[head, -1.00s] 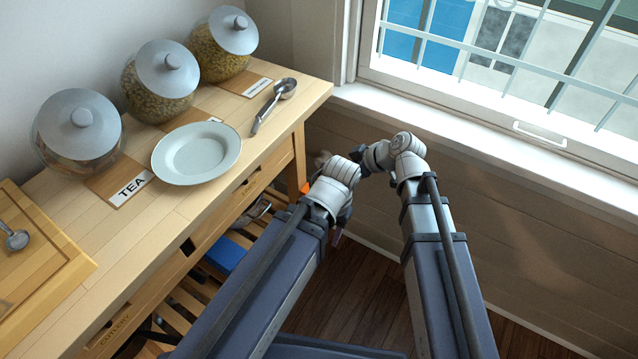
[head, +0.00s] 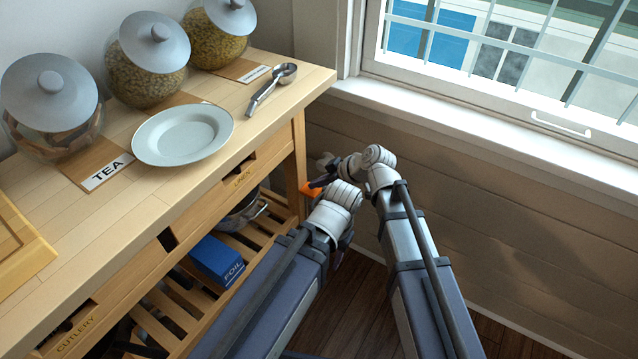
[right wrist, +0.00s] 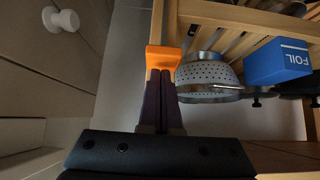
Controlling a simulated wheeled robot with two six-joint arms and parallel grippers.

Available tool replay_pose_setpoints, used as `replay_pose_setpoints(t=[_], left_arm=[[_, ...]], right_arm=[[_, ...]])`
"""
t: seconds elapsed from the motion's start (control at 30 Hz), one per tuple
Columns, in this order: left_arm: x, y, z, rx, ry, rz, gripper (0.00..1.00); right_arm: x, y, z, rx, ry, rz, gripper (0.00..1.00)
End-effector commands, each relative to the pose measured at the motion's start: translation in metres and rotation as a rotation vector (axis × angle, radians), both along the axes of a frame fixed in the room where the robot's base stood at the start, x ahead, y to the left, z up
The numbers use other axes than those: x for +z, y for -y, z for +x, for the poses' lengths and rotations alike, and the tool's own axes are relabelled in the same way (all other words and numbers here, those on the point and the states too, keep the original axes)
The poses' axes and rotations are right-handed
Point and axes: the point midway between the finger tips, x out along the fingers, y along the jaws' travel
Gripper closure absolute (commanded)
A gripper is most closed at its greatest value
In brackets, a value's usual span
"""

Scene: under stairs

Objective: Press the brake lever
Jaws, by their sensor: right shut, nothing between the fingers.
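The orange brake lever (head: 310,189) sticks out low by the near leg of the wooden trolley (head: 297,160). In the right wrist view it is an orange block (right wrist: 163,58) straight ahead of my fingertips. My right gripper (head: 319,183) is shut and empty, its dark fingers at the lever in the head view. In the right wrist view its closed purple fingers (right wrist: 161,76) reach the lever's near edge; I cannot tell whether they touch. My left gripper (head: 337,258) is mostly hidden below its own wrist, so its jaws do not show.
A metal colander (right wrist: 208,75) and a blue foil box (head: 217,261) sit on the slatted lower shelf. A plate (head: 183,135), glass jars and a scoop (head: 270,90) stand on the top. A white knob (right wrist: 61,20) sits on the panelled wall close by.

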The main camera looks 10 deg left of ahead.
Motion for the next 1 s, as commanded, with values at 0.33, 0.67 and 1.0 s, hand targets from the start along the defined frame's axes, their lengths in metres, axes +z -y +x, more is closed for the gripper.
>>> replay_pose_setpoints(t=[0.33,0.67,1.0], left_arm=[[-0.004,0.000,0.000,0.000,0.000,0.001,0.50],[-0.018,0.000,0.000,-0.001,0.001,0.003,0.50],[-0.028,-0.001,0.000,-0.002,0.001,0.005,0.50]], right_arm=[[-0.004,0.000,0.000,0.000,0.000,0.000,1.00],[-0.018,0.000,0.000,0.000,0.000,0.000,1.00],[-0.029,0.000,-0.001,0.003,-0.002,-0.004,1.00]])
